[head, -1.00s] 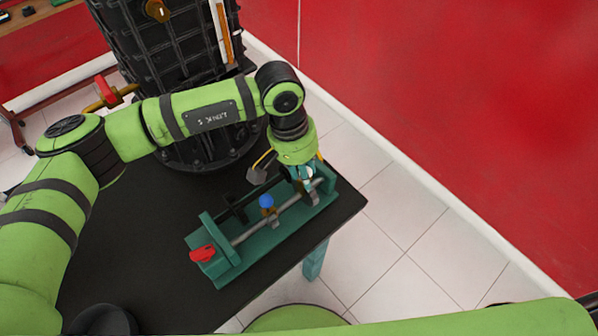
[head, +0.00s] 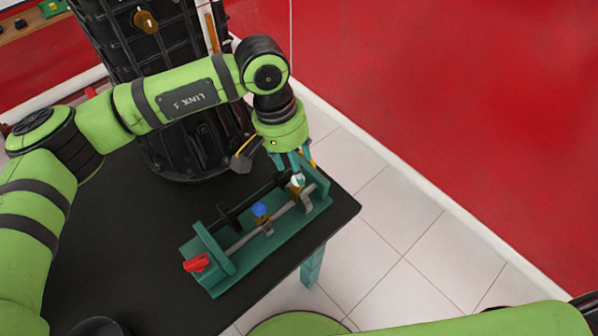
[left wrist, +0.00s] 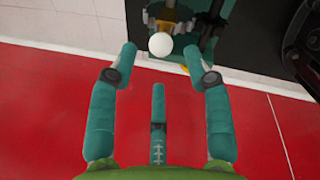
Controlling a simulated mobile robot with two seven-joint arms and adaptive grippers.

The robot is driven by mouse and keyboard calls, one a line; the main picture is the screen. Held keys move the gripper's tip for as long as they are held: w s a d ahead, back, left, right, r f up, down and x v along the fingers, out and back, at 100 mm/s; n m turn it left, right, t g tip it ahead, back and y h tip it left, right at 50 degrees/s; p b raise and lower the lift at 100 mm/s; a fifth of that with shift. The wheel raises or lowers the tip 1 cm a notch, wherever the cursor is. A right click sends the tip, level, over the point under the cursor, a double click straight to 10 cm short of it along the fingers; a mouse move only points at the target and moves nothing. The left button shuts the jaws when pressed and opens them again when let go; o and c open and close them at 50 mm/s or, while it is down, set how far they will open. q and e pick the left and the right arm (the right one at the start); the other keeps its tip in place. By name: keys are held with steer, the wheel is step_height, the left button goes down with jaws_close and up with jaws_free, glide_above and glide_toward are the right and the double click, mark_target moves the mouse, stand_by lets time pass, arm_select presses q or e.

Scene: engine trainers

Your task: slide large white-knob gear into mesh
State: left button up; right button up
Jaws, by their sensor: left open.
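The gear trainer is a teal frame (head: 272,249) with a grey shaft (head: 240,243). My left gripper (head: 292,163) is open, close above the white knob. In the wrist view the knob lies between the spread fingertips, with a visible gap on each side. My right gripper is out of view.
A red handle (head: 196,263) sits at the trainer's left end. The trainer stands on a black table (head: 110,225), clear to its left. A large black ribbed engine (head: 145,70) rises behind. A red wall (head: 430,100) is to the right.

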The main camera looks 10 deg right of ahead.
arm_select(q)
step_height(320, 180, up, 6)
steer(key=a, duration=0.1)
steer(key=shift+w+r, duration=0.2)
steer(key=shift+a, duration=0.1)
stand_by(0.3)
